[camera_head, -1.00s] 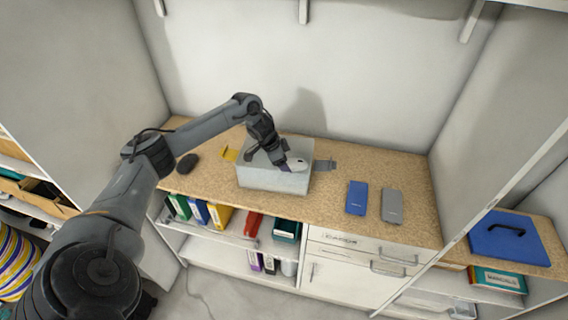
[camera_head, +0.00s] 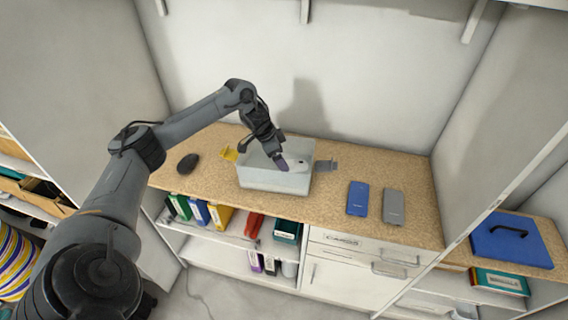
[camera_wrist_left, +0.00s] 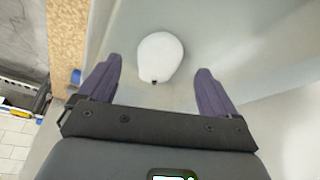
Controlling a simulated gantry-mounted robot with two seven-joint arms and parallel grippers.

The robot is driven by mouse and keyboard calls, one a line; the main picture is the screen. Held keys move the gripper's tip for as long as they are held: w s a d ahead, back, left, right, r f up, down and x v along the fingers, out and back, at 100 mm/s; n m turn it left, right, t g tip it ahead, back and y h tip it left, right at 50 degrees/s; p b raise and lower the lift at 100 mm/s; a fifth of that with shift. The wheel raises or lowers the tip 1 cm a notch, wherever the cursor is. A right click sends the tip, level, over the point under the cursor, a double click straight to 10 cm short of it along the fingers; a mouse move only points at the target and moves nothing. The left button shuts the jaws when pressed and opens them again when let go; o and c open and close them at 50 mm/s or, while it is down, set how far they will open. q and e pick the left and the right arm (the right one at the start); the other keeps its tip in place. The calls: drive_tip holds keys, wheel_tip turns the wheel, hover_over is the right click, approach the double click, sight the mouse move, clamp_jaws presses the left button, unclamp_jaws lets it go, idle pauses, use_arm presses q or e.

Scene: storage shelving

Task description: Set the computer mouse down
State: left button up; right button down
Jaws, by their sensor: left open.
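A white computer mouse (camera_head: 299,164) lies inside the pale grey open box (camera_head: 274,183) on the wooden counter. In the left wrist view the mouse (camera_wrist_left: 160,56) sits between and slightly ahead of my two purple fingertips, with a clear gap on each side. My left gripper (camera_head: 280,162) reaches down into the box, open and holding nothing. In the head view its fingers are just left of the mouse. My right gripper is in neither view.
A dark mouse (camera_head: 188,163) lies left of the box. A blue phone-like slab (camera_head: 357,198) and a grey one (camera_head: 393,206) lie to the right. The back wall is close behind.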

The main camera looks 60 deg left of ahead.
use_arm(q)
drive_tip(key=d+v, duration=0.1)
drive_tip(key=v, duration=0.6)
drive_tip(key=shift+a+r, duration=0.3)
drive_tip(key=shift+a, duration=0.25)
